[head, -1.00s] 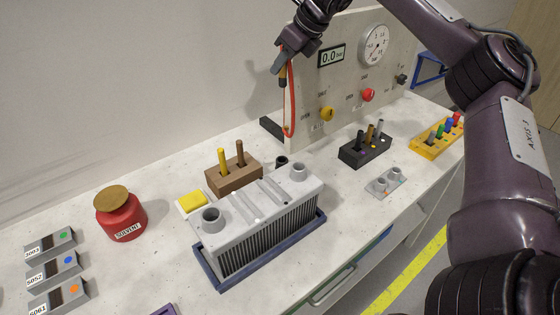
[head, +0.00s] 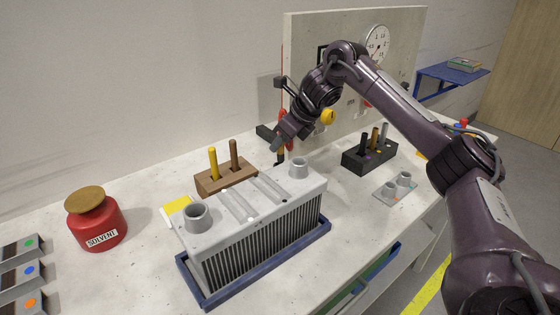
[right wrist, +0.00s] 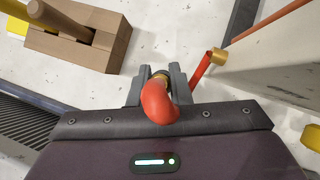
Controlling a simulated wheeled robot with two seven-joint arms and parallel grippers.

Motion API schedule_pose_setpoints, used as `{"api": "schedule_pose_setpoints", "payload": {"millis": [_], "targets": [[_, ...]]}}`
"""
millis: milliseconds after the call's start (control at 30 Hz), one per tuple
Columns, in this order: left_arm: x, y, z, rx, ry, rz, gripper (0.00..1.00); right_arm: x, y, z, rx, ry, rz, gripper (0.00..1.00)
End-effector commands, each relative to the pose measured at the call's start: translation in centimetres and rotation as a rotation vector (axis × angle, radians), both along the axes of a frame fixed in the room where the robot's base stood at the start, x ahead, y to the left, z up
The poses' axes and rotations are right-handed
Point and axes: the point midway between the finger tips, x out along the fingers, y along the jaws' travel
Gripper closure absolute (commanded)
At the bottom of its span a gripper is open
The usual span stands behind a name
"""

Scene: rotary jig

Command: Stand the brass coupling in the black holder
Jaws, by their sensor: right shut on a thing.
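My right gripper (head: 280,143) reaches down beside the panel, behind the grey finned unit. In the right wrist view, its fingers (right wrist: 158,88) are shut on the brass coupling (right wrist: 160,74), at the end of a red hose (right wrist: 158,102). The hose bends up toward the camera and hides most of the coupling. My left gripper is out of view.
The brown block (head: 226,181) with two upright pegs stands left of the holder. The grey finned unit (head: 258,220) sits in a blue tray in front. The panel (head: 300,70) rises behind and to the right. A black rack (head: 369,157) stands further right.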

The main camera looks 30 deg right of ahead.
Motion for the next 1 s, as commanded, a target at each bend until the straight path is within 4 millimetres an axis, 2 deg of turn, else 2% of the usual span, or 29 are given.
{"api": "schedule_pose_setpoints", "payload": {"millis": [133, 333, 600, 633, 767, 1000], "targets": [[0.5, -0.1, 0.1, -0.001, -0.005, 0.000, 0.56, 0.0, 0.0, -1.2, 0.000, 0.000, 0.001, 1.00], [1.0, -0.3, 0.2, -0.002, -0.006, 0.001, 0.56, 0.0, 0.0, -4.0, 0.000, 0.000, 0.001, 1.00], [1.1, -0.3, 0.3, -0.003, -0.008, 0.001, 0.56, 0.0, 0.0, -4.2, 0.000, -0.002, 0.001, 1.00], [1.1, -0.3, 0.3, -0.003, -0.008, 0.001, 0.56, 0.0, 0.0, -4.3, 0.000, -0.001, 0.001, 0.80], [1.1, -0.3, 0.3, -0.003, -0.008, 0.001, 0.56, 0.0, 0.0, -4.3, 0.000, -0.001, 0.001, 0.63], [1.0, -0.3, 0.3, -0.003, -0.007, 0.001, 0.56, 0.0, 0.0, -4.2, 0.000, -0.001, 0.001, 0.61]]}}
